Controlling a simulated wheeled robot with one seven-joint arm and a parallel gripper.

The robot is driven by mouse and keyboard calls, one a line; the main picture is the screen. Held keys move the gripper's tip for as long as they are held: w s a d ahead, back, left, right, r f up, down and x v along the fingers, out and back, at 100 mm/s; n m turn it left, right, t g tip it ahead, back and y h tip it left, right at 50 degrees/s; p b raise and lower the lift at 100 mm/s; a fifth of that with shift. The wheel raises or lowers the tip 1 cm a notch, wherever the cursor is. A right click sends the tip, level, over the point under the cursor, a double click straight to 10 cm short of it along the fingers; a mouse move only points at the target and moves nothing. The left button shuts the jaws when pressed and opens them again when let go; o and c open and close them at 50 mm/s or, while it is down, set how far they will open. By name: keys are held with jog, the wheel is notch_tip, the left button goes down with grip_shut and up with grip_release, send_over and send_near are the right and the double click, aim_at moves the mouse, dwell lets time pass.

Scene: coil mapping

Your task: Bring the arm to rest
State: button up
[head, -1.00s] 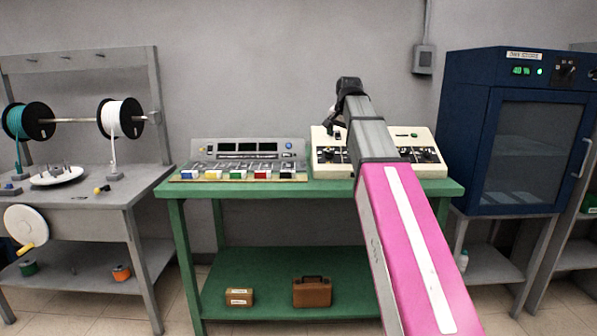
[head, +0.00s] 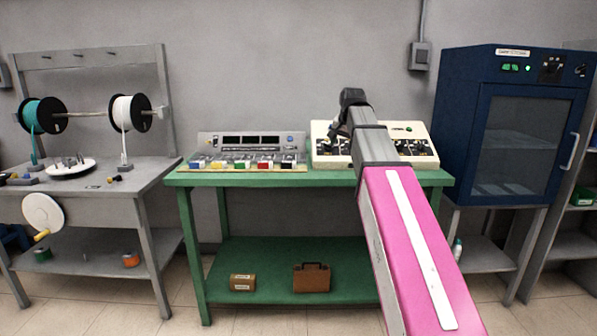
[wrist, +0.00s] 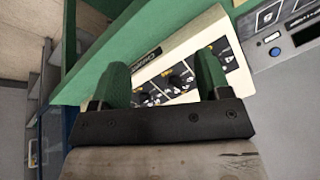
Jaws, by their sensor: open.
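My arm, with its pink and grey links, reaches out over the green table (head: 215,180). My gripper (head: 338,133) is at the far end, just in front of the cream control box (head: 320,155). In the wrist view my gripper (wrist: 163,85) is open, with its two green-padded fingers apart and nothing between them. The cream control box (wrist: 190,65) with black dial panels lies beyond the fingers. In the head view the arm hides part of the box.
A grey meter console (head: 250,148) with coloured blocks stands on the table, left of the arm. A grey bench (head: 130,178) with wire spools is at left. A blue cabinet (head: 460,120) stands at right. The lower shelf holds a brown case (head: 311,278) and a small box (head: 242,282).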

jog(key=s+f+n+g, duration=0.1)
jog(key=s+f, duration=0.2)
jog(key=f, duration=0.6)
jog(key=s+d+f+n, duration=0.1)
jog(key=s+f, duration=0.2)
jog(key=f, duration=0.6)
jog(key=s+f+n+g, duration=0.1)
jog(key=s+f, duration=0.2)
jog(key=f, duration=0.6)
jog(key=s+d+f+n+g, duration=0.1)
jog(key=s+f+n+g, duration=0.1)
jog(key=s+f, duration=1.3)
notch_tip(320, 180, down, 5)
jog(key=shift+s+d+r+h, duration=0.1)
jog(key=shift+s+d+h, duration=0.1)
jog(key=shift+d+h, duration=0.15)
